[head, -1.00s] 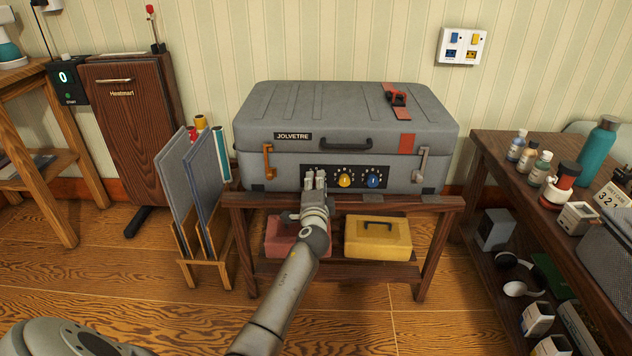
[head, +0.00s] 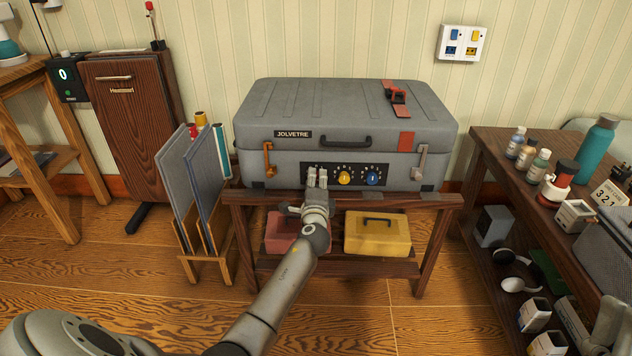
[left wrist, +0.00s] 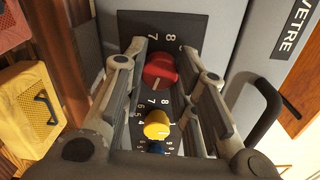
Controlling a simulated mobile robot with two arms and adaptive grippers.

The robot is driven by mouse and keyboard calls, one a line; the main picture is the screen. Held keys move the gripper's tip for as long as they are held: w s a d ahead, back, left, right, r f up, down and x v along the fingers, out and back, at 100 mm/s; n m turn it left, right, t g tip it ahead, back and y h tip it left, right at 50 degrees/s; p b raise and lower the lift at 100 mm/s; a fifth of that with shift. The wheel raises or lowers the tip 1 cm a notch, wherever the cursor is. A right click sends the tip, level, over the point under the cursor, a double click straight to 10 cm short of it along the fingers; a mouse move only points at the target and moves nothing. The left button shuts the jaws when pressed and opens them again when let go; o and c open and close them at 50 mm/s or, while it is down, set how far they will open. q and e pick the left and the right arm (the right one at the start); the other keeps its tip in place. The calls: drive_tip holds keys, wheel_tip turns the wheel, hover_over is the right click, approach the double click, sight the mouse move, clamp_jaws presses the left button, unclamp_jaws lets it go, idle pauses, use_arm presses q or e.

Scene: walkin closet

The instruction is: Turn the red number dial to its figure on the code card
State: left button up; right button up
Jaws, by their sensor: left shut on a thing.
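The grey case (head: 400,150) carries a black panel (head: 383,168) on its front with a row of dials. My left gripper (head: 317,176) is at the panel's left part and hides the red dial there in the head view. In the left wrist view the red dial (left wrist: 160,70) sits between the fingertips of my left gripper (left wrist: 162,68), which is shut on it. A pale mark on the dial faces the yellow dial (left wrist: 157,124). A blue dial (left wrist: 156,147) is beyond.
The case stands on a wooden bench (head: 440,200) with a red box (head: 283,232) and a yellow box (head: 377,233) below. A folder rack (head: 205,240) is at its left. Floor in front is clear.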

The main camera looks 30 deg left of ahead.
use_arm(q)
drive_tip(key=o, duration=1)
drive_tip(key=shift+d, duration=0.1)
drive_tip(key=shift+o, duration=0.2)
drive_tip(key=v, duration=1.2)
